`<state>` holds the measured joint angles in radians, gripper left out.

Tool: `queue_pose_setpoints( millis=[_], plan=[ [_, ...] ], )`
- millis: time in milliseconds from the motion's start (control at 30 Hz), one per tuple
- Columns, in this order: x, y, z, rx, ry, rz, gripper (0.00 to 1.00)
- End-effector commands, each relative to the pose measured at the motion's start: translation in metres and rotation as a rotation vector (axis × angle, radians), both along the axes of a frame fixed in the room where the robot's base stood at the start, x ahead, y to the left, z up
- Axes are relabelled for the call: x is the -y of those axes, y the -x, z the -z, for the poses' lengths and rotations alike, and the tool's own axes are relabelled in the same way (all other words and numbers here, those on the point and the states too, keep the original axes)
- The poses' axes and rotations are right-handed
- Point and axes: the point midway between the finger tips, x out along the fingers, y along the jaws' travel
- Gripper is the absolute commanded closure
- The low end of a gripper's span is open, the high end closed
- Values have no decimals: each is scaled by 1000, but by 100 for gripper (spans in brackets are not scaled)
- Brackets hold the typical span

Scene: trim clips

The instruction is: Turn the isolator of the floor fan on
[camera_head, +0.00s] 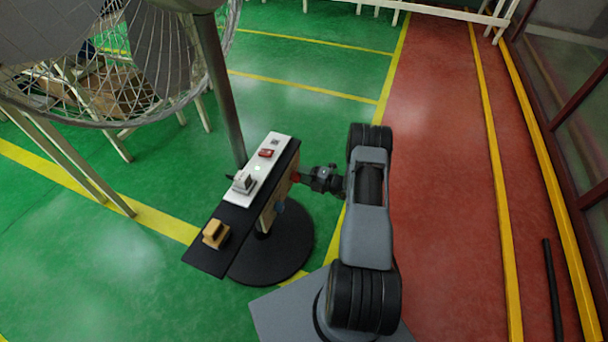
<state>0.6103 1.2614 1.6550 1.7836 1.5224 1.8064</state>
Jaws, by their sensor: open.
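The floor fan shows its wire cage (165,60) at the upper left, its grey pole (222,95) and its round black base (285,245). The panel carries a small red part (266,153), a pale light and a grey block-shaped part (243,183). I cannot tell which part is the isolator. My gripper is open, beside the box's right side; its fingertips are small and contact is unclear.
A tan block (215,234) sits on the box's near end. The red floor lane (440,200) to the right is mostly clear, with a dark bar (552,290) by the wall.

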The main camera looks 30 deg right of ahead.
Motion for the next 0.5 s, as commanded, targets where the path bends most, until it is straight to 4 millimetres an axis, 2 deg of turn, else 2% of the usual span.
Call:
queue_pose_setpoints(
  millis=[267, 500],
  plan=[
    [8, 8, -1, -1, 1, 3, 57],
    [39, 41, -2, 0, 0, 6, 57]
  ],
)
